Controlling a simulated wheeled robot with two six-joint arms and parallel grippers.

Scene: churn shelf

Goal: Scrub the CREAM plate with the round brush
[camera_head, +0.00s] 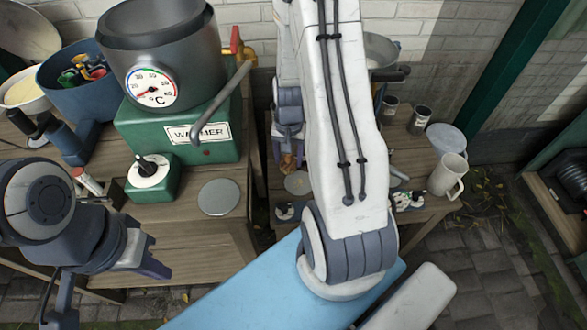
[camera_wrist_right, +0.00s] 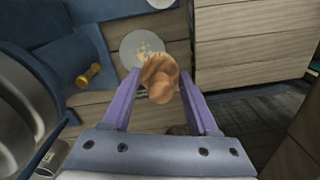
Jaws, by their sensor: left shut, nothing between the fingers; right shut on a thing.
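My right gripper (camera_wrist_right: 165,105) is shut on the round brush (camera_wrist_right: 160,78), which has a brown wooden knob. In the head view the brush (camera_head: 289,161) shows small beside my right arm, and that gripper's fingers are mostly hidden. A pale round plate (camera_wrist_right: 142,48) with cream-coloured spots lies just beyond the brush, partly covered by it. In the head view this plate (camera_head: 298,183) looks tan on the wooden bench. I cannot tell whether the bristles touch it. My left gripper (camera_head: 152,266) is shut and empty at the lower left, away from the plate.
A grey disc (camera_head: 219,197) lies on the left bench before the green warmer (camera_head: 185,130) with its metal pot (camera_head: 160,60). A white jug (camera_head: 447,176) and a dark-topped can (camera_head: 420,119) stand on the right. A brass-coloured piece (camera_wrist_right: 88,76) lies at the left in the wrist view.

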